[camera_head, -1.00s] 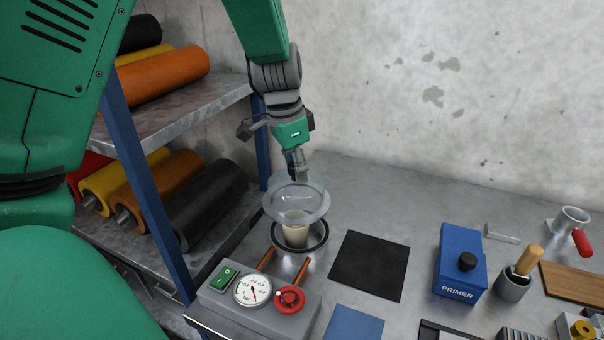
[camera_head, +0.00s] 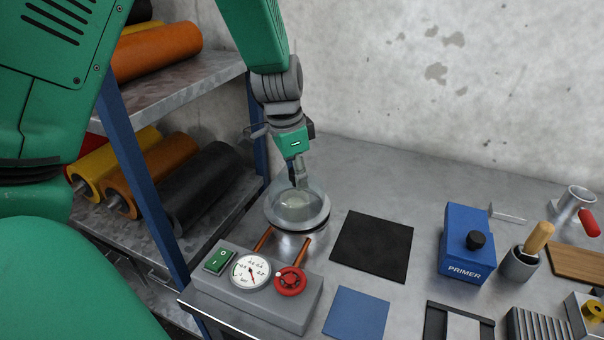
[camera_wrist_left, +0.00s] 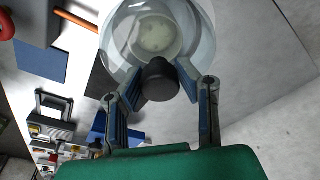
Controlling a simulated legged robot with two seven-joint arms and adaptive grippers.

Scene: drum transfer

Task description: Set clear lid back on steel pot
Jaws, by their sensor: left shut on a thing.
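The clear lid (camera_head: 313,190) is a see-through dome at the steel pot, behind the gauge box. My left gripper (camera_head: 297,172) is above it, shut on its dark knob. In the left wrist view the black knob (camera_wrist_left: 160,80) sits between the two fingers, and the clear dome shows beyond it. The steel pot (camera_head: 290,245) stands on the bench below, its dark rim right around the lid's lower edge. A pale round thing shows through the dome. I cannot tell whether the lid rests fully on the rim. My right gripper is not in view.
A grey box with a gauge and red knob (camera_head: 291,281) stands in front of the pot, joined by copper pipes. A black mat (camera_head: 372,246) lies to the right. A blue PRIMER box (camera_head: 466,245) stands further right. A shelf of rolls (camera_head: 160,125) is at left.

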